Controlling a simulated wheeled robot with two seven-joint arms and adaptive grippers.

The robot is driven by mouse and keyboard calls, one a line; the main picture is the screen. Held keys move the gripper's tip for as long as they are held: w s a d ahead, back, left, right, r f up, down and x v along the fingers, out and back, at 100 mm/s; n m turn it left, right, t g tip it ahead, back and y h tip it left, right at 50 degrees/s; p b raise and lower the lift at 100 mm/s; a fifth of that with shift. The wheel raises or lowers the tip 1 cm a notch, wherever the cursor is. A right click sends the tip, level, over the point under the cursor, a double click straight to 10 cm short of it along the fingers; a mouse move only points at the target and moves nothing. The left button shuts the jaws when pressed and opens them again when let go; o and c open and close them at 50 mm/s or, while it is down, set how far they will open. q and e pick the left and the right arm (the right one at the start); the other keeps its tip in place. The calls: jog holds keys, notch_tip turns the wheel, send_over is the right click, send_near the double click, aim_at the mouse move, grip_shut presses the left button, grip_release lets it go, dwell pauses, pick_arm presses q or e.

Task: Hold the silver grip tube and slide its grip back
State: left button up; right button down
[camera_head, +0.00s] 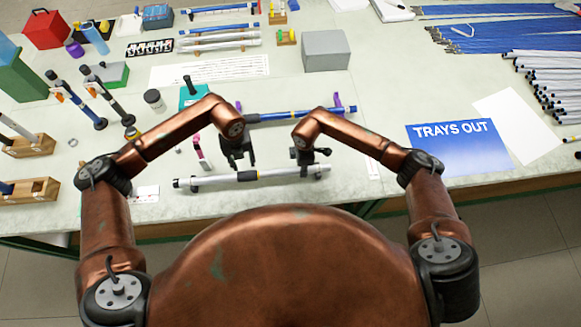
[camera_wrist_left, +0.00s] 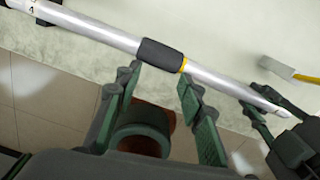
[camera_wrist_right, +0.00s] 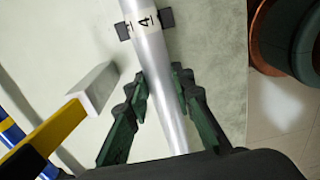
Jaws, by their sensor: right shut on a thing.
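The silver grip tube (camera_head: 205,181) lies level along the near side of the table. Its dark grip (camera_wrist_left: 160,55) is a short sleeve with a yellow ring on the tube just right of it. My left gripper (camera_head: 238,156) is open at the grip; in the left wrist view its fingers (camera_wrist_left: 158,82) stand apart, with the tube beyond their tips. My right gripper (camera_head: 308,160) is shut on the tube toward its right end. In the right wrist view the tube (camera_wrist_right: 152,55) runs between the right fingers (camera_wrist_right: 162,80), with a "4" label ahead.
A blue tube (camera_head: 290,116) lies on purple supports behind. The "TRAYS OUT" sheet (camera_head: 455,148) lies to the right. A yellow-and-black piece (camera_wrist_right: 45,135) lies beside the right gripper. The table's front edge is close.

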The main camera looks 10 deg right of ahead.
aim_at(243, 174)
pick_arm(q)
jog(key=shift+o, duration=1.4)
jog(key=m, duration=0.2)
jog(key=d+m, duration=0.1)
jog(key=shift+f+m+y, duration=0.15)
jog(key=shift+m+y, duration=0.25)
jog(key=m, duration=0.3)
jog(key=d+m+y, duration=0.1)
jog(key=m, duration=0.3)
jog(key=m+y, duration=0.1)
jog(key=m, duration=0.2)
jog(key=shift+d+m, duration=0.25)
jog(key=shift+m, duration=0.05)
jog(key=m+y, duration=0.1)
jog(key=m, duration=0.4)
jog(key=shift+y, duration=0.4)
jog(key=x, duration=1.1)
jog(key=shift+f, duration=0.1)
jog(key=shift+c, duration=0.2)
grip_shut()
